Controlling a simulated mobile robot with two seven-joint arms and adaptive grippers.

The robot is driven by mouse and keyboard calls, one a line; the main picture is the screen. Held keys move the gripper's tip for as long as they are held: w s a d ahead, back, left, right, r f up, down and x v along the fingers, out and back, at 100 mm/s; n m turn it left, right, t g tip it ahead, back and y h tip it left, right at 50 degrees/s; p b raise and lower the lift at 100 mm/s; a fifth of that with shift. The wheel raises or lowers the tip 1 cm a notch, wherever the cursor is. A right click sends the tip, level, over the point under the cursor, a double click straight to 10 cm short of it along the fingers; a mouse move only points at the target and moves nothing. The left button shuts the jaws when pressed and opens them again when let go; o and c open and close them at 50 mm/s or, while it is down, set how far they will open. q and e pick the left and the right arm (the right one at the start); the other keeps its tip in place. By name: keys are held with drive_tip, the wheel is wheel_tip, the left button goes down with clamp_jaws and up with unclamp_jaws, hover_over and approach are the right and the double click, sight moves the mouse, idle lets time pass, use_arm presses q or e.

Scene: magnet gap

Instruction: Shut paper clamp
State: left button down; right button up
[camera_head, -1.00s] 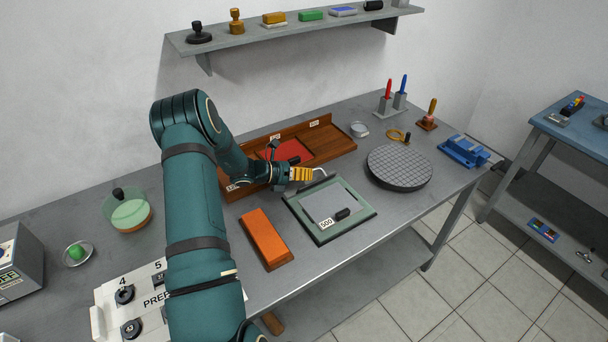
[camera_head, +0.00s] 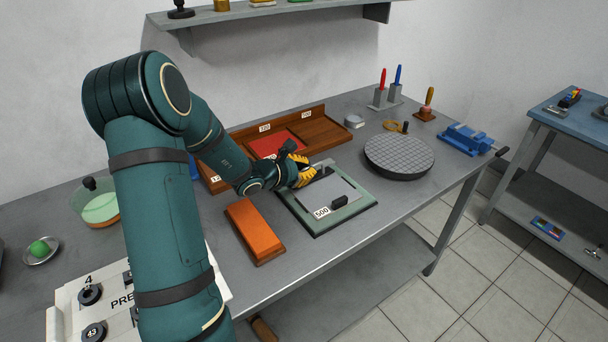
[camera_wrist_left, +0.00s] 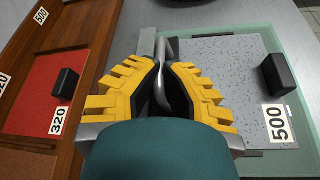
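The paper clamp is a grey metal bar (camera_wrist_left: 150,42) with a curved lever (camera_wrist_left: 161,88), along one edge of the green-rimmed glass plate (camera_head: 325,229). A grey sheet (camera_wrist_left: 222,62) marked 500 lies on the plate with a small black block (camera_wrist_left: 279,74) on it. My left gripper (camera_head: 312,172) is at the clamp end of the plate. In the left wrist view its yellow fingers (camera_wrist_left: 165,68) close in on both sides of the lever and appear shut on it. The fingers partly hide the lever in the head view. My right gripper is not in view.
A wooden tray (camera_head: 333,135) with a red sheet (camera_head: 277,144) lies behind the plate. An orange block (camera_head: 255,231) lies at its left front. A round gridded disc (camera_head: 399,155) stands to the right, with a blue vise (camera_head: 466,139) beyond.

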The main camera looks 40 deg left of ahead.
use_arm(q)
drive_tip(key=shift+s+f+m+t+y, duration=0.25)
drive_tip(key=shift+f+m+t+y, duration=0.05)
drive_tip(key=shift+m+y, duration=0.45)
drive_tip(key=c, duration=1.2)
unclamp_jaws()
drive_tip(key=shift+o, duration=0.7)
drive_tip(key=shift+a, duration=0.1)
drive_tip(key=shift+d, duration=0.2)
drive_tip(key=v, duration=1.2)
drive_tip(key=shift+a, duration=0.1)
